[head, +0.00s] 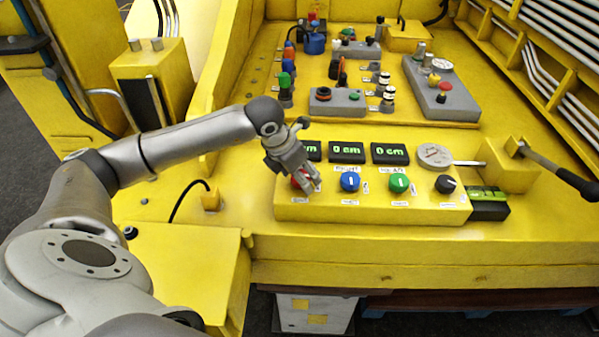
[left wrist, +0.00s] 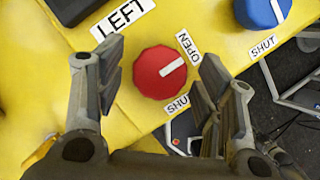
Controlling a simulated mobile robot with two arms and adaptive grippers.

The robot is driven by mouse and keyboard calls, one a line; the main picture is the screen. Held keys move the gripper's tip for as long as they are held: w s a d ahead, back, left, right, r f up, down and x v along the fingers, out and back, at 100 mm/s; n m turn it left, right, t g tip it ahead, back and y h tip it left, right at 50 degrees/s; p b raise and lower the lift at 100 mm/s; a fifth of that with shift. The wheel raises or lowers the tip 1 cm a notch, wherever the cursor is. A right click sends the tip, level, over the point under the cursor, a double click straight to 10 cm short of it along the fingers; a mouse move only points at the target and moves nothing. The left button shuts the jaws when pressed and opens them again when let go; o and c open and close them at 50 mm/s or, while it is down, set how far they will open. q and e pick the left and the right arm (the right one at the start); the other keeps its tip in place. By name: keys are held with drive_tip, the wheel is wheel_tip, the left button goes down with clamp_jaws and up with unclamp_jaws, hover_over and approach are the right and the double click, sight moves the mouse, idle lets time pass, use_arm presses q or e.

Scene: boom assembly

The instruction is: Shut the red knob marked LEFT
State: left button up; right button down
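The red knob (left wrist: 157,73) sits on the yellow panel below the LEFT label (left wrist: 122,18) in the left wrist view. Its white mark points up and right, toward the OPEN label (left wrist: 188,48). The SHUT label (left wrist: 176,106) is partly hidden by a finger. My left gripper (left wrist: 162,74) is open, with one finger on each side of the knob; gaps show between the fingers and the knob. In the head view my left gripper (head: 308,183) largely covers the red knob (head: 297,182). My right gripper is not in view.
A blue knob (head: 350,181), a green knob (head: 399,183) and a black knob (head: 446,184) stand to the right on the same panel. Green displays (head: 347,152) and a round gauge (head: 434,155) are behind them. A lever (head: 560,172) stands at the far right.

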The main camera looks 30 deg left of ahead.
use_arm(q)
drive_tip(key=c, duration=0.8)
drive_tip(key=shift+m+b, duration=0.3)
drive_tip(key=shift+b, duration=0.3)
drive_tip(key=shift+c, duration=0.2)
drive_tip(key=shift+w+a+f+m+h+b, duration=0.15)
drive_tip(key=shift+m+h+b, duration=0.25)
drive_tip(key=shift+m+b, duration=0.25)
drive_tip(key=m+h+b, duration=0.1)
drive_tip(key=m+b, duration=0.2)
drive_tip(key=shift+m+g, duration=0.25)
drive_tip(key=shift+g, duration=0.05)
drive_tip(key=m+g+h+b, duration=0.1)
drive_tip(key=m, duration=0.2)
drive_tip(key=shift+m+b, duration=0.3)
drive_tip(key=shift+b, duration=0.1)
drive_tip(key=m, duration=0.1)
drive_tip(key=m+g+b, duration=0.1)
drive_tip(key=m, duration=0.1)
drive_tip(key=shift+w+r+m+g+h, duration=0.15)
drive_tip(key=shift+r+m+g+h, duration=0.05)
drive_tip(key=shift+m+g+h, duration=0.1)
drive_tip(key=m+g, duration=0.1)
drive_tip(key=m, duration=0.1)
drive_tip(key=m+b, duration=0.1)
drive_tip(key=m, duration=0.2)
drive_tip(key=shift+g, duration=0.4)
drive_tip(key=shift+r+b, duration=0.1)
drive_tip(key=shift+b, duration=0.2)
drive_tip(key=o, duration=1)
